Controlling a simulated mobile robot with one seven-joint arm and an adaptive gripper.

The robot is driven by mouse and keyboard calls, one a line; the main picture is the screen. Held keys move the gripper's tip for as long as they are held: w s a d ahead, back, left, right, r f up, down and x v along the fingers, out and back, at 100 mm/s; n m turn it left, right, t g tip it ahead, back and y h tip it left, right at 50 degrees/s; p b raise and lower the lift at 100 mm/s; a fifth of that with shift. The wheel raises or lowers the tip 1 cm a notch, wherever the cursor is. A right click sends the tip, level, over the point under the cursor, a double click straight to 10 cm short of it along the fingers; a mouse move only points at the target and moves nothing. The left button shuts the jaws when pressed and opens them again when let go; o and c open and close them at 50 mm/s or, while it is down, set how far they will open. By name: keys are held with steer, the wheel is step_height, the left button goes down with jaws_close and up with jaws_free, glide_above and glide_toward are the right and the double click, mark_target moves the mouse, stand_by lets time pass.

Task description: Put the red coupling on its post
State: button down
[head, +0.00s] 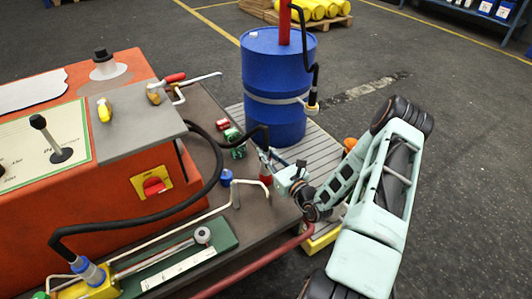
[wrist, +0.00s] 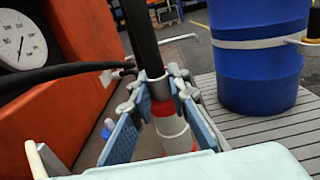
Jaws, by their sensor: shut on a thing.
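My gripper (head: 270,160) is shut on the red coupling, at the end of a thick black hose. In the wrist view the gripper (wrist: 160,95) has a pad on each side of the coupling (wrist: 163,108), which shows a grey metal sleeve above a red band. Directly below it, in line, is a pale post (wrist: 172,130) with red at its foot. I cannot tell whether the coupling sits on the post or just above it. In the head view the post's red foot (head: 265,179) shows below my fingers, which hide most of the coupling.
A blue drum (head: 275,80) stands close behind my gripper on slatted decking. The orange machine (head: 130,180) fills the left. A bent pale rod (head: 245,184) rises nearby.

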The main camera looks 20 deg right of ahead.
steer(key=shift+f, duration=0.35)
steer(key=c, duration=2.1)
jaws_free()
steer(key=shift+s, duration=0.1)
